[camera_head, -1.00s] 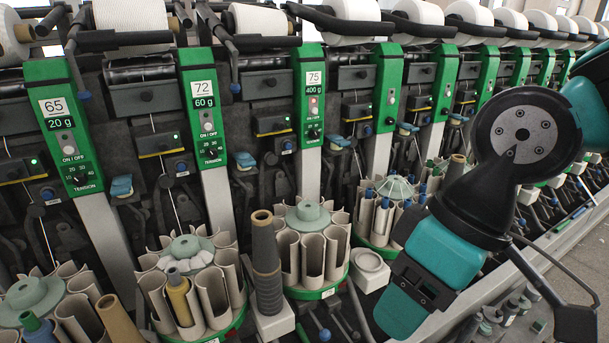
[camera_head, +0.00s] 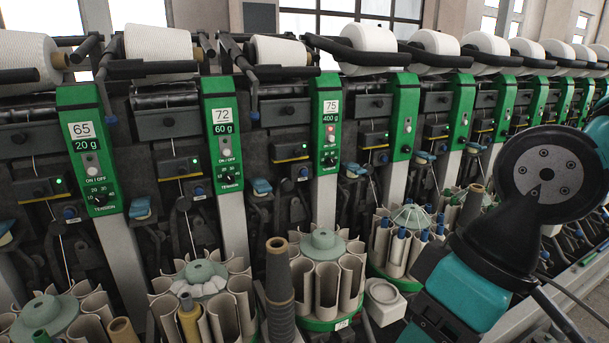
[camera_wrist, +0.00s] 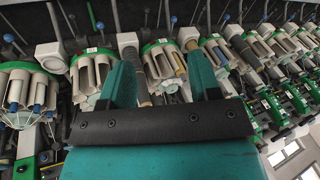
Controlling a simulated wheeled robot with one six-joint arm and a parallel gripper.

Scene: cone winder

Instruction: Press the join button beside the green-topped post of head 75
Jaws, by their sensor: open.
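I cannot read which is the join button. My gripper (camera_wrist: 162,86) is open and empty in the wrist view, its two teal fingers apart over the bobbin magazines. Its tips are hidden in the head view.
Posts 72 (camera_head: 223,135) and 65 (camera_head: 90,150) stand to the left. Round bobbin magazines (camera_head: 320,240) and a grey cone tube (camera_head: 279,280) stick out below the heads. White yarn packages (camera_head: 368,37) line the top. My arm covers the lower right.

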